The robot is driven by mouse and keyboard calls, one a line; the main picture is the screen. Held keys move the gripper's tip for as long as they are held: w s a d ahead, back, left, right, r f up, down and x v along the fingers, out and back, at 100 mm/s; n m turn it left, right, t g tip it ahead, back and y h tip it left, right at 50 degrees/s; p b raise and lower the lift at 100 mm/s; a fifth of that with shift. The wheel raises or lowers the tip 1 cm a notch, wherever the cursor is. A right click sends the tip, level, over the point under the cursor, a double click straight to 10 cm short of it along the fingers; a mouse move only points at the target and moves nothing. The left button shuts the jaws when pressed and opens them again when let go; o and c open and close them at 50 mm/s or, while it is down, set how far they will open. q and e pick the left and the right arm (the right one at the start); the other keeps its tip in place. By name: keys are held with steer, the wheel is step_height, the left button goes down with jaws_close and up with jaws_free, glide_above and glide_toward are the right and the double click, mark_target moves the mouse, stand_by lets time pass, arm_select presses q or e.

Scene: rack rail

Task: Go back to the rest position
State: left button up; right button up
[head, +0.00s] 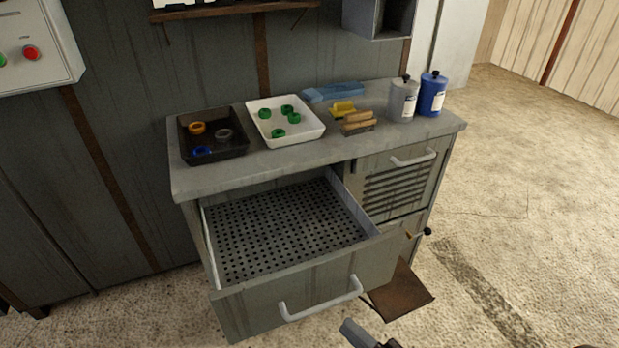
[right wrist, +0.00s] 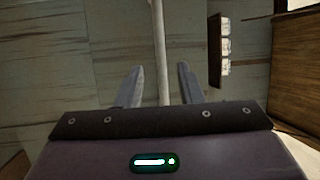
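My right gripper (head: 356,331) shows only in part at the bottom edge of the head view, in front of the open drawer (head: 284,226) and apart from its handle (head: 321,300). In the right wrist view, the two fingers of my right gripper (right wrist: 158,84) stand apart with nothing gripped. A pale bar (right wrist: 160,45) shows between and beyond them; I cannot tell what it is. My left gripper is in neither view. The drawer is pulled well out, and its perforated floor looks empty.
The worktop (head: 330,135) holds a black tray (head: 213,156) with rings, a white tray (head: 287,140) with green rings, brushes (head: 358,121) and two bottles (head: 403,99). A brown panel (head: 400,295) juts low beside the drawer. Open floor (head: 545,200) lies right.

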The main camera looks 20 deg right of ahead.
steer(key=s+f+n+g+h+p, duration=0.1)
steer(key=s+f+n+g+h, duration=0.25)
steer(key=f, duration=1.05)
steer(key=s+f+n+g+h+p, duration=0.1)
steer(key=s+f+n+g+h, duration=0.3)
steer(key=f, duration=0.9)
steer(key=s+d+f+n+g+p, duration=0.1)
steer(key=s+d+f+n+g, duration=0.1)
steer(key=s+f+n+g, duration=0.5)
steer(key=s+f+g+h, duration=0.1)
steer(key=s+f+g, duration=0.1)
steer(key=s+f, duration=0.4)
steer(key=shift+s+f+g, duration=0.3)
steer(key=shift+s+g, duration=0.05)
steer(key=shift+s, duration=1.35)
